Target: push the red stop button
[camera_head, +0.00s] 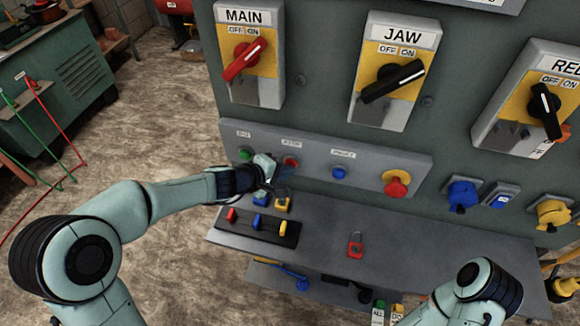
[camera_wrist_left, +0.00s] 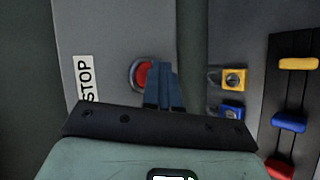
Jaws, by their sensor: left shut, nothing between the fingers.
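The red stop button (camera_head: 290,162) sits on the grey button panel, right of the green button. In the left wrist view the red button (camera_wrist_left: 140,75) lies beside the white STOP label (camera_wrist_left: 85,80). My left gripper (camera_head: 279,172) is at the panel front, close to the red button. Its blue fingers (camera_wrist_left: 161,70) are shut and empty, and they overlap the button's right edge in the wrist view. I cannot tell whether they touch it. My right gripper is out of view; only part of that arm shows at the lower right.
The panel also has a green button (camera_head: 246,155), a blue button (camera_head: 339,172) and a large red knob on yellow (camera_head: 396,184). Rotary switches are above. Below are a shelf with padlocks, including a red one (camera_head: 355,246), and a dark rack (camera_head: 257,228).

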